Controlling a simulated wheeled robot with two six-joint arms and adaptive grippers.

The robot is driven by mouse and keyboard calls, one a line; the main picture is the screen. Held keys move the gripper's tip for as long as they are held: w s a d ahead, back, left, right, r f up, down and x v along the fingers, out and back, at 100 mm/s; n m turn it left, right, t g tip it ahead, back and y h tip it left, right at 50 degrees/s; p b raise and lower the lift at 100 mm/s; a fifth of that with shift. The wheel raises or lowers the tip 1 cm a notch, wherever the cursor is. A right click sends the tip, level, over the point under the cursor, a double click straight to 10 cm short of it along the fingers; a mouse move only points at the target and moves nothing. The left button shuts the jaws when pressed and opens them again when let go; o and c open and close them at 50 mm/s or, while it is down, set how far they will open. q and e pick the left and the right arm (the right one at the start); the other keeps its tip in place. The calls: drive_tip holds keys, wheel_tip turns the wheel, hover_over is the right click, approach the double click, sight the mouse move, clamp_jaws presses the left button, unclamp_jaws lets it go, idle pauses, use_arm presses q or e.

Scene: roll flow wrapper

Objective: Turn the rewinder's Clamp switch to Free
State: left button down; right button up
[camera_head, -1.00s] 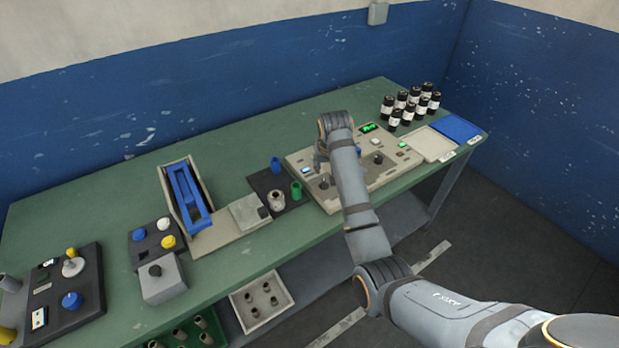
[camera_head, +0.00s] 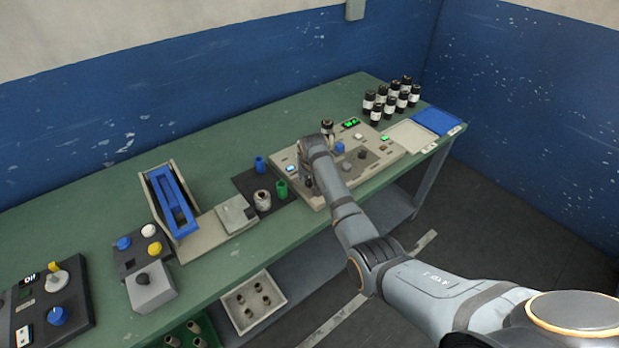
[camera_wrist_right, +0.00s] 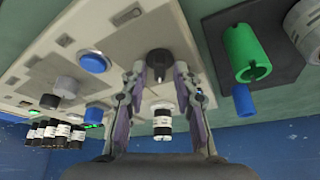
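The rewinder is a beige panel (camera_head: 385,160) at the right part of the bench, with green displays, a blue button and dark knobs. In the right wrist view a black knob (camera_wrist_right: 158,64) on the beige panel (camera_wrist_right: 125,45) lies between the fingertips of my right gripper (camera_wrist_right: 160,80). The fingers are open, one on each side of it; I cannot tell whether they touch it. No label is readable, so its setting is unclear. In the head view my wrist hides most of the gripper (camera_head: 307,172). My left gripper is not in view.
A black-and-white roll (camera_wrist_right: 162,120) stands on the panel beyond the knob. A blue button (camera_wrist_right: 94,62) is beside the fingers. Green (camera_wrist_right: 245,55) and blue cylinders stand on a dark plate. Several rolls (camera_head: 392,98) and a blue tray (camera_head: 437,121) are at the far right.

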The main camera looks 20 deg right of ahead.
clamp_jaws()
drive_tip(key=shift+d+r+n+p, duration=0.1)
drive_tip(key=shift+r+n+p, duration=0.05)
drive_tip(key=shift+n+p, duration=0.55)
drive_tip(key=shift+n+y+p, duration=0.6)
drive_tip(key=shift+n+p, duration=0.1)
drive_tip(key=n+y+p, duration=0.1)
drive_tip(key=n, duration=0.1)
drive_tip(key=shift+d+n, duration=0.15)
drive_tip(key=shift+n, duration=0.15)
drive_tip(key=n, duration=0.2)
drive_tip(key=shift+w+f+n+g+y+b, duration=0.1)
drive_tip(key=shift+f+n+g+y+b, duration=0.1)
drive_tip(key=shift+n+g+y+b, duration=0.15)
drive_tip(key=shift+d+n+g+y+b, duration=0.1)
drive_tip(key=shift+n+g+y+b, duration=0.45)
drive_tip(key=shift+n+b, duration=0.95)
drive_tip(key=shift+r+n+p, duration=0.1)
drive_tip(key=shift+n+p, duration=0.2)
drive_tip(key=shift+n, duration=0.25)
